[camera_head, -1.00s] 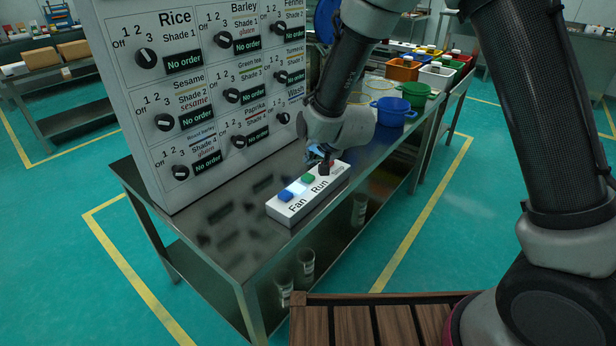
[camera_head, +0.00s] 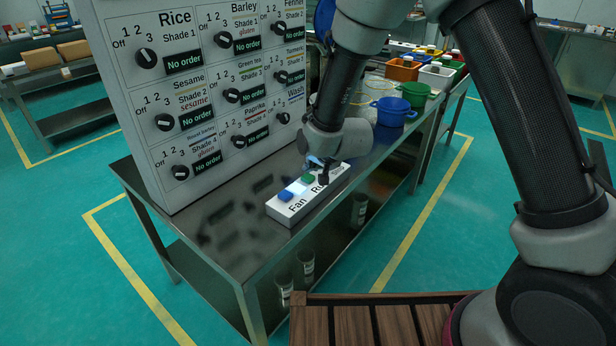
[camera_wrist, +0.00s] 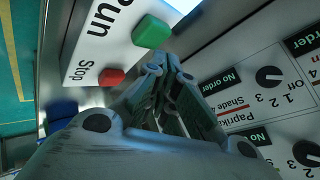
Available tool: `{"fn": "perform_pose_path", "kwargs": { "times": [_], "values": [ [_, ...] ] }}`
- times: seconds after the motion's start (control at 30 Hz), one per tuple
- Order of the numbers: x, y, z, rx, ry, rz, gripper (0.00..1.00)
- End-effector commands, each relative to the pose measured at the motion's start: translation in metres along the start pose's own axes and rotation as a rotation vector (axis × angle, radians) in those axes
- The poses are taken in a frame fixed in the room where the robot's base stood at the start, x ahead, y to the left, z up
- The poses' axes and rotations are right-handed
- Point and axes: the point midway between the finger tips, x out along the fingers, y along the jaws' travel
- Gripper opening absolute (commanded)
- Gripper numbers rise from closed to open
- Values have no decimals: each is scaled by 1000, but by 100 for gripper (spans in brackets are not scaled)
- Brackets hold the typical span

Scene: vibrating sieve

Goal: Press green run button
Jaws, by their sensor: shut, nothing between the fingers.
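The green run button (camera_head: 308,179) sits on a white control box (camera_head: 291,213) on the metal table, beside a blue button (camera_head: 285,196) labelled Fan. In the wrist view the green button (camera_wrist: 151,31) stands just beyond my gripper's tips (camera_wrist: 158,68). I cannot tell whether they touch. The red Stop button (camera_wrist: 111,77) shows there too; in the head view my gripper hides it.
An upright panel (camera_head: 213,118) with several black knobs stands behind and left of the box. Coloured bins, including a blue one (camera_head: 392,112), stand further along at the right. The metal table top (camera_head: 226,228) is clear in front of the panel.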

Motion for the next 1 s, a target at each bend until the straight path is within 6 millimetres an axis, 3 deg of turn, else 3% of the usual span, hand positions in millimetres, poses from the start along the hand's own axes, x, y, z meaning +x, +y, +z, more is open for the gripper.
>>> {"fn": "perform_pose_path", "kwargs": {
  "times": [1.0],
  "values": [
    [5,4,4,-1,0,0,0]
  ]
}}
